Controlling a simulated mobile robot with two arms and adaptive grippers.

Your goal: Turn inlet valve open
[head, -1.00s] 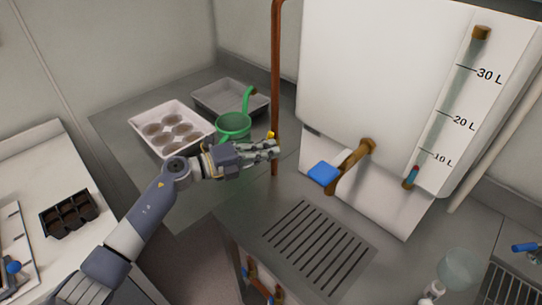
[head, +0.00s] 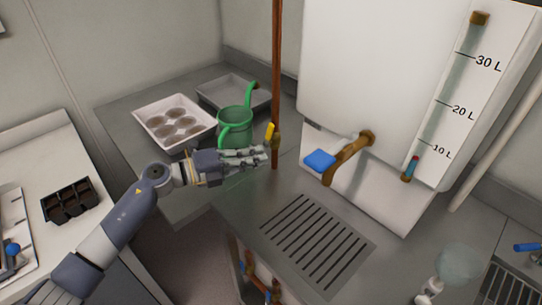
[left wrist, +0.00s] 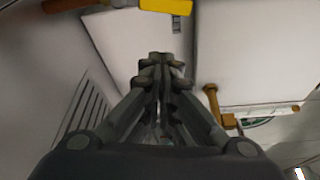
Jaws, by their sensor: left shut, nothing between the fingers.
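The likely inlet valve is a brass fitting with a yellow lever (head: 270,132) on the vertical copper pipe (head: 277,60), left of the white tank (head: 375,70). The lever stands nearly upright, tilted slightly, along the pipe. In the left wrist view the yellow lever (left wrist: 165,5) shows at the top edge, partly cut off. My left gripper (head: 263,154) is shut and empty, just below the lever in the head view and close to the pipe. Its closed fingers (left wrist: 160,62) show in the left wrist view, apart from the lever. My right gripper is not in view.
A green watering can (head: 235,122), a white tray with round pots (head: 148,106) and a grey tray (head: 215,93) stand behind my left arm. A slotted drain (head: 318,233) lies in front.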

